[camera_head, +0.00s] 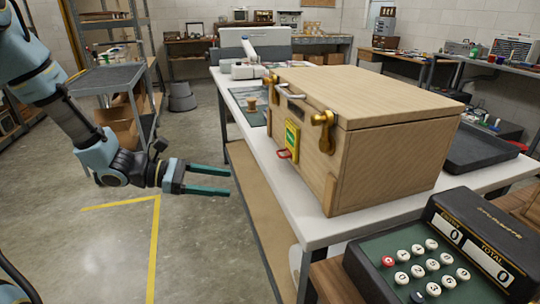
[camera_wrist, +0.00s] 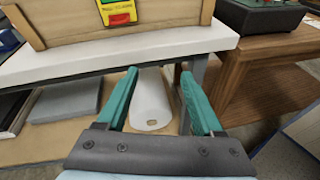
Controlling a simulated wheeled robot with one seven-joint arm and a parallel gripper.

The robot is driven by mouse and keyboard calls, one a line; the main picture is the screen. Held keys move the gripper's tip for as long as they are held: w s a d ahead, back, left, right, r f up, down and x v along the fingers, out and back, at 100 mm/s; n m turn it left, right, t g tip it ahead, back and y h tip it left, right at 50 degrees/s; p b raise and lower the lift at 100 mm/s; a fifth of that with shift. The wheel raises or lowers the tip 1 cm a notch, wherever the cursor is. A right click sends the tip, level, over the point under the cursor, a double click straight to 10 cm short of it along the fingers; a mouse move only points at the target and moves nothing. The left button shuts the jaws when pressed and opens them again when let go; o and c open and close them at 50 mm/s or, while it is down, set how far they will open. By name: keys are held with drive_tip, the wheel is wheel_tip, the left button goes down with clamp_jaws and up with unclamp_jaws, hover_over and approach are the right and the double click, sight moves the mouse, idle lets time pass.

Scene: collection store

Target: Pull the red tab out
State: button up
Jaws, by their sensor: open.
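A red tab (camera_head: 284,154) sticks out at the bottom of a yellow and green holder (camera_head: 292,138) on the front of a large wooden chest (camera_head: 375,120). In the wrist view the red tab (camera_wrist: 119,18) shows at the top, below the yellow and green part. The chest is shut, with brass latches (camera_head: 323,131) and a metal handle on its front, and stands on a white-topped table (camera_head: 312,228). My gripper (camera_head: 230,181) is open and empty. It is left of the table edge, apart from the tab. In the wrist view its teal fingers (camera_wrist: 160,98) point toward the table below the chest.
A black register with round keys (camera_head: 430,262) stands at the near right. A dark tray (camera_head: 475,150) lies right of the chest. A grey cart (camera_head: 105,80) stands behind my arm.

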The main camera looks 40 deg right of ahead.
drive_tip(key=d+n+h+p, duration=0.1)
drive_tip(key=d, duration=0.4)
drive_tip(key=d+r+n+t+h+p, duration=0.1)
drive_tip(key=d, duration=0.4)
drive_tip(key=s+d+n+h+p, duration=0.1)
drive_tip(key=d+h, duration=0.1)
drive_tip(key=d, duration=0.3)
drive_tip(key=shift+d+r+n, duration=0.1)
drive_tip(key=shift+r+n, duration=0.2)
drive_tip(key=shift+n, duration=0.1)
drive_tip(key=shift+c, duration=0.2)
clamp_jaws()
